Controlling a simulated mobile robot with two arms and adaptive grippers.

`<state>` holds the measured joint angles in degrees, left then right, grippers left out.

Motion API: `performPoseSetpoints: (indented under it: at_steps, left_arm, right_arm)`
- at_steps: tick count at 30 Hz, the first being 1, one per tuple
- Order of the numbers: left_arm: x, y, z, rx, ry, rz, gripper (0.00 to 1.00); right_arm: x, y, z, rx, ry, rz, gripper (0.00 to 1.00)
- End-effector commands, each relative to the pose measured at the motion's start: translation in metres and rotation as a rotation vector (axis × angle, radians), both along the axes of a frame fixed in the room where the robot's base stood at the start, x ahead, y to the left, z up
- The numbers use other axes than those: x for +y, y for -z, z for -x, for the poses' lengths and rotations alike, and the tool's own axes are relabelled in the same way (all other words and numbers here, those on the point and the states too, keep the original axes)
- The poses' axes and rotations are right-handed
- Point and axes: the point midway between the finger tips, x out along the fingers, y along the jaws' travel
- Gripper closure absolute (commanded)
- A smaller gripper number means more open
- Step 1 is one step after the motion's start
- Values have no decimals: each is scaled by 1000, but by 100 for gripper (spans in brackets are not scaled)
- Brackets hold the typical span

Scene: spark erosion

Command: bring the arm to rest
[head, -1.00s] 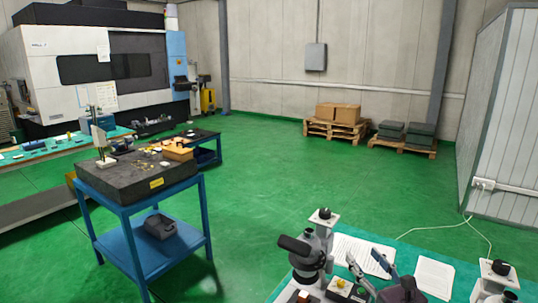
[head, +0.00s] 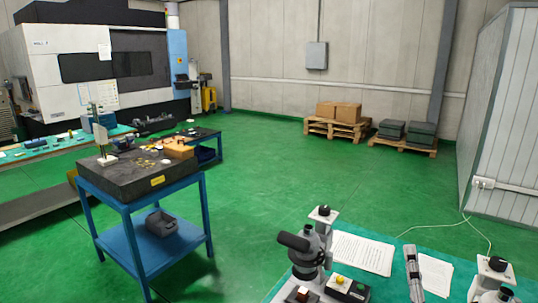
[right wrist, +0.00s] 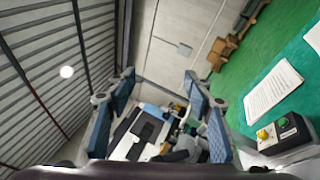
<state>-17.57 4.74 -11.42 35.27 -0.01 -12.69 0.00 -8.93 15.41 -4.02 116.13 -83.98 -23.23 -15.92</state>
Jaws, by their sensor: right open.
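My right gripper (head: 413,270) shows at the lower right of the head view, a narrow grey shape seen nearly edge-on in front of the papers on the green-topped bench (head: 390,285). In the right wrist view the gripper (right wrist: 159,78) has its two blue-padded fingers spread wide apart. My left gripper is not in view.
A microscope-like instrument (head: 310,255) and a button box (head: 347,288) stand on the bench, left of my gripper. A printed sheet (head: 362,253) lies behind. A blue cart (head: 145,225) stands at left. Green floor (head: 300,180) beyond is clear.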

Motion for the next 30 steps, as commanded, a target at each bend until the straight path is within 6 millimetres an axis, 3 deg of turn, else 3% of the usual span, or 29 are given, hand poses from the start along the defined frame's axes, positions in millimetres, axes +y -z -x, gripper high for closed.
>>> performPoseSetpoints:
  at_steps: [3, 6, 10, 15, 18, 21, 27, 30]
  left_arm:
    - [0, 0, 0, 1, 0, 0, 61]
    - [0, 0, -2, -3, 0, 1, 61]
    - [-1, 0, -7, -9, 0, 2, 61]
    - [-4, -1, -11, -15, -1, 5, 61]
    - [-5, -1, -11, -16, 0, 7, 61]
    - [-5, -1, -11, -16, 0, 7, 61]
    - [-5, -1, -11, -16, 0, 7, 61]
    - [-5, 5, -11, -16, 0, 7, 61]
  right_arm:
    - [-30, 35, 31, 38, 90, -358, 53]
    - [-44, 79, 59, 105, 177, -646, 53]
    - [-40, 147, 103, 237, 303, -1000, 53]
    - [3, 222, 171, 465, 465, -1368, 53]
    - [33, 247, 207, 592, 536, -1509, 53]
    - [61, 262, 238, 707, 595, -1612, 53]
    - [112, 274, 296, 924, 689, -1757, 53]
    - [115, 303, 294, 944, 707, -1758, 53]
